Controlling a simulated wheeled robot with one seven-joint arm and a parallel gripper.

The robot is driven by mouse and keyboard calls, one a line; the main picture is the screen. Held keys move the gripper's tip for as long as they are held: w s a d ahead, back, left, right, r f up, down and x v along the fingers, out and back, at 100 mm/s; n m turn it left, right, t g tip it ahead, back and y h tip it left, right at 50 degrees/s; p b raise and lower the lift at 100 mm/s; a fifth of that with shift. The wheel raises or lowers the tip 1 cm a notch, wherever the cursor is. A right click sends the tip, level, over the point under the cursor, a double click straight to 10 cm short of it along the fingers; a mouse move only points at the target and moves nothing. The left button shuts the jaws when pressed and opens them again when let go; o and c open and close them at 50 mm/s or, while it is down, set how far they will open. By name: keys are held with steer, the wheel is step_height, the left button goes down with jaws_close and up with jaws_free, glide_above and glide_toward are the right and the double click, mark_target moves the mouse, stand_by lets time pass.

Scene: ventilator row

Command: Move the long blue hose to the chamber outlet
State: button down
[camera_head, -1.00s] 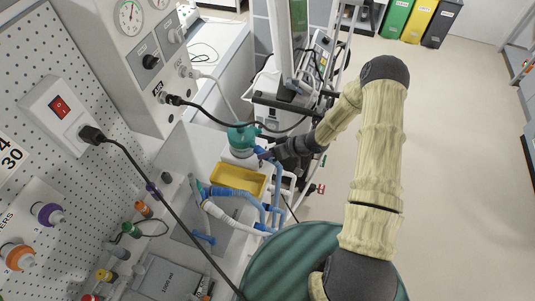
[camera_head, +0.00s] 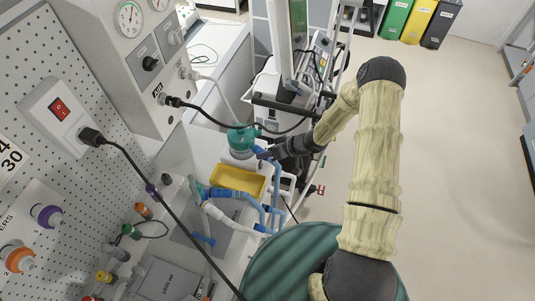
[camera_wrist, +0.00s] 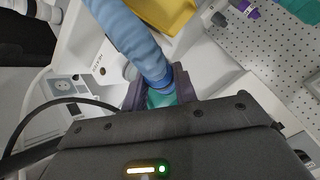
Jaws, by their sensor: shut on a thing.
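The long blue hose (camera_wrist: 130,38) runs up out of the wrist view, and its end cuff sits between the fingers of my gripper (camera_wrist: 162,98), which are shut on it. A teal part shows just below the cuff in the wrist view. In the head view my gripper (camera_head: 266,153) is beside the teal-topped humidifier chamber (camera_head: 242,140); the blue hose (camera_head: 276,185) hangs down from it. I cannot tell whether the cuff touches the chamber outlet, as the gripper hides it.
A yellow tray (camera_head: 238,180) lies just in front of the chamber. A blue-and-white hose (camera_head: 222,213) lies near it. A black cable (camera_head: 150,187) crosses the left side. A ventilator (camera_head: 285,85) stands behind. The floor at right is clear.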

steer(key=shift+w+a, duration=0.65)
steer(key=shift+a, duration=0.05)
stand_by(0.5)
steer(key=shift+w+a+r, duration=0.1)
steer(key=shift+r, duration=0.05)
stand_by(0.6)
steer(key=c, duration=1)
jaws_free()
steer(key=shift+d+r, duration=0.1)
steer(key=shift+d, duration=0.25)
steer(key=b+v, duration=0.4)
steer(key=v, duration=1.2)
steer(key=shift+s+d+r, duration=0.2)
steer(key=shift+d, duration=0.1)
steer(key=shift+w, duration=0.1)
